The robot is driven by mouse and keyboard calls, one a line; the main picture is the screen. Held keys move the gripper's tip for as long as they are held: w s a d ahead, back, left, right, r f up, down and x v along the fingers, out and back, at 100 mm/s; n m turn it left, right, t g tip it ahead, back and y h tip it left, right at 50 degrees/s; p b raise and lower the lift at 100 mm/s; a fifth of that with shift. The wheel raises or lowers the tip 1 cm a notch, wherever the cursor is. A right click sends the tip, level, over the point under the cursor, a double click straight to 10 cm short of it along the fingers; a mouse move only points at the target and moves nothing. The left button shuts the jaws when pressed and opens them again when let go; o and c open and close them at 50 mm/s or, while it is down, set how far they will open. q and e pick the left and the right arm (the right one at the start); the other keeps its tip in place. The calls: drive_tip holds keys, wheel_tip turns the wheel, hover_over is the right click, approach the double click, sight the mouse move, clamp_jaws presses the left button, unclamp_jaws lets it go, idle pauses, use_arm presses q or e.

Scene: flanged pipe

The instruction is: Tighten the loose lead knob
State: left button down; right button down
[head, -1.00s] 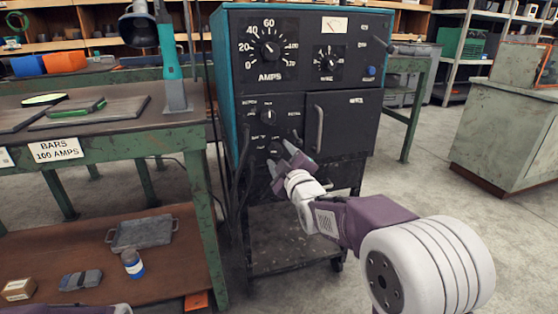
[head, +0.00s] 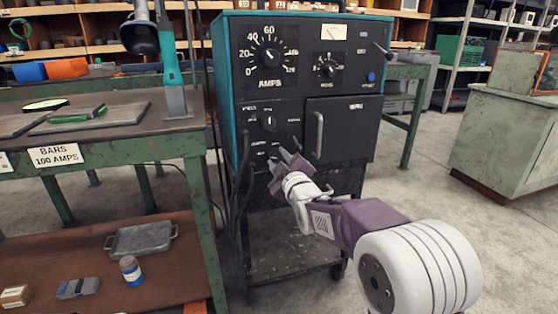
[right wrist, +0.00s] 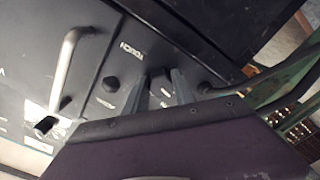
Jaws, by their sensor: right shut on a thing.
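The welding machine's black front panel (head: 350,190) carries dials and, low on its left side, a row of dark lead knobs. My right gripper (head: 279,162) is at this row, its jaws against the panel and shut on a dark lead knob, mostly hidden by the fingers. In the right wrist view the two grey fingers (right wrist: 171,84) reach to the panel close together. One black knob (right wrist: 112,84) shows left of them and another (right wrist: 205,88) right of them, both apart from the fingers. Looseness cannot be seen. My left gripper is out of view.
A door handle (head: 319,135) stands out right of my right gripper. Black cables (head: 240,185) hang at the machine's left side. A green workbench (head: 200,215) stands close on the left. The floor to the right is clear up to a grey-green cabinet (head: 505,140).

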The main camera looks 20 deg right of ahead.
drive_tip(key=m, duration=0.4)
drive_tip(key=shift+a+f, duration=0.1)
drive_tip(key=m, duration=0.3)
drive_tip(key=shift+m, duration=0.4)
drive_tip(key=m, duration=0.3)
drive_tip(key=shift+a+p, duration=0.15)
drive_tip(key=shift+p, duration=0.2)
drive_tip(key=shift+m, duration=1.9)
drive_tip(key=c, duration=1)
unclamp_jaws()
drive_tip(key=shift+c, duration=0.2)
drive_tip(key=shift+s, duration=0.1)
